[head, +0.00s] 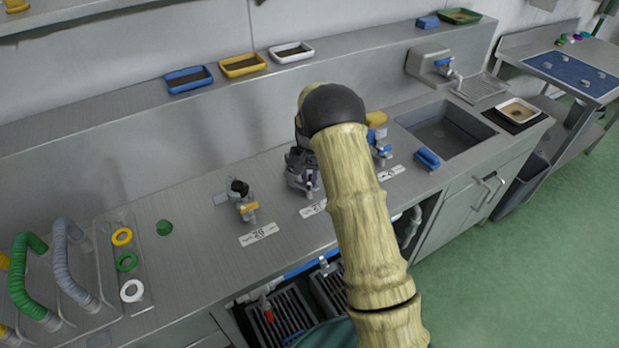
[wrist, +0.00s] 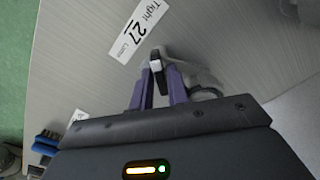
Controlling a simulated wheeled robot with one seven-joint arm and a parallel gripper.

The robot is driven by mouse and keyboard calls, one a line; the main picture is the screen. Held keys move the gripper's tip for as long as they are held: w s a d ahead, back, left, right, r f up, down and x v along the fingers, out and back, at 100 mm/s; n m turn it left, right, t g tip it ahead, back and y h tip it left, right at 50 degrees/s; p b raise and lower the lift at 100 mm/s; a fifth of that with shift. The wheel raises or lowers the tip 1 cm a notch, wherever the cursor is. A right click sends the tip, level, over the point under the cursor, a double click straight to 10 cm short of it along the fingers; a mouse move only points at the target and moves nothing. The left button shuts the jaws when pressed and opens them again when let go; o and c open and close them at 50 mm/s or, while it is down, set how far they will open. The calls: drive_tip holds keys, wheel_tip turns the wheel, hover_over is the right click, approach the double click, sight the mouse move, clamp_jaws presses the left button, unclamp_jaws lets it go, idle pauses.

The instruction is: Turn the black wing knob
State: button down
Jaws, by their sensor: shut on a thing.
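The black wing knob (wrist: 156,66) stands in the wrist view between the two purple fingertips of my gripper (wrist: 158,75), beside a label (wrist: 138,30) reading "Tight 27 Loose". My gripper is shut on the knob. A grey fitting and a ring lie just right of the fingers. In the head view my gripper (head: 304,178) is at the middle fitting on the steel counter; my arm and wrist hide most of that fitting and the knob.
Left of my gripper stands another fitting (head: 241,199) with a dark top, by a label (head: 258,234) reading 20. A third fitting (head: 380,150) is close on the right, partly behind my arm. A blue brush (head: 427,159) lies beside the sink (head: 440,133).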

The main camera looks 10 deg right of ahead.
sight(310, 179)
drive_tip(key=m, duration=0.5)
drive_tip(key=shift+w+r+m, duration=0.1)
drive_tip(key=shift+r+m, duration=0.05)
drive_tip(key=shift+m, duration=0.15)
drive_tip(key=m+p, duration=0.1)
drive_tip(key=m, duration=0.4)
idle(0.4)
drive_tip(key=c, duration=1.5)
unclamp_jaws()
wheel_tip(310, 179, up, 17)
drive_tip(key=shift+r+b, duration=0.15)
drive_tip(key=shift+b, duration=1.05)
